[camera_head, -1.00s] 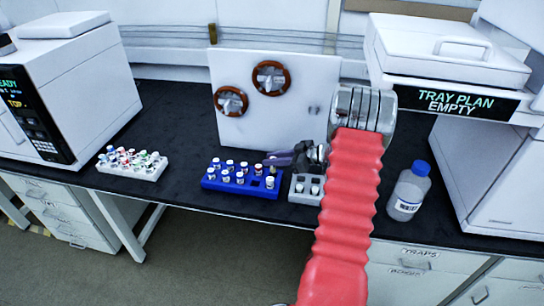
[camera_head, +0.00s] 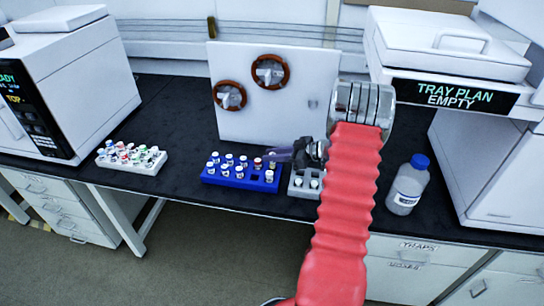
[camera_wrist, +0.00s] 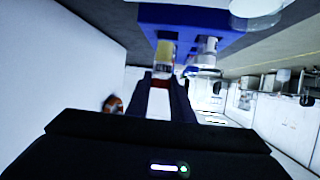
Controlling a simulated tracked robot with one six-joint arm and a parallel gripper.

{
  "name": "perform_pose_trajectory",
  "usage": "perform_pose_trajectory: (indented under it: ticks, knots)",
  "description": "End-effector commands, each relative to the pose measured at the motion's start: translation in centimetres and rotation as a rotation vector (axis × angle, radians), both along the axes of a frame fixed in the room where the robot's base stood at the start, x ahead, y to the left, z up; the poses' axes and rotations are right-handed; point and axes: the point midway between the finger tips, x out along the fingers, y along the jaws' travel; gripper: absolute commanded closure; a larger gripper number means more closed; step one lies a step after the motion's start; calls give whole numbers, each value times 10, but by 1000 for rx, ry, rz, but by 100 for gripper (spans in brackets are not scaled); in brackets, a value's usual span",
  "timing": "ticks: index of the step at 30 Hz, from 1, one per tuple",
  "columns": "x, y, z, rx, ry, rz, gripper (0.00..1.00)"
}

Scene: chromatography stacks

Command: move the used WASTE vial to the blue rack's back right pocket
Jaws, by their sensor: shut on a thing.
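My gripper (camera_head: 270,155) is at the back right corner of the blue rack (camera_head: 222,181), reaching in from the right. In the wrist view my gripper (camera_wrist: 163,88) is shut on a vial (camera_wrist: 163,52) with an amber-yellow body and a red and white band between the fingers. The vial's far end is right at the blue rack (camera_wrist: 190,18). I cannot tell whether it is inside the back right pocket or just above it. Several white-capped vials stand in the blue rack, and a red-topped one (camera_head: 258,162) shows near its back right. The WASTE label is not readable.
A small grey rack (camera_head: 297,190) with white-capped vials stands close to the right of the blue rack. A white rack (camera_head: 131,167) of coloured vials is at the left, and a blue-capped bottle (camera_head: 407,188) at the right. A white panel (camera_head: 270,120) stands behind.

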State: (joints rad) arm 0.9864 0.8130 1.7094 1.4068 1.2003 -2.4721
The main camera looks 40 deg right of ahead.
Motion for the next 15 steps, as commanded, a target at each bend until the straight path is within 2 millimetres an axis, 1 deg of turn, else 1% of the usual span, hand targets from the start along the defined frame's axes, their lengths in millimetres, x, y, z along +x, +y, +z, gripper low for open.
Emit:
perform_pose_trajectory:
  ticks: [8, 15]
  knots:
    - [0, 0, -1, 0, 0, 0, 100]
    - [0, 0, -6, 0, 0, 0, 100]
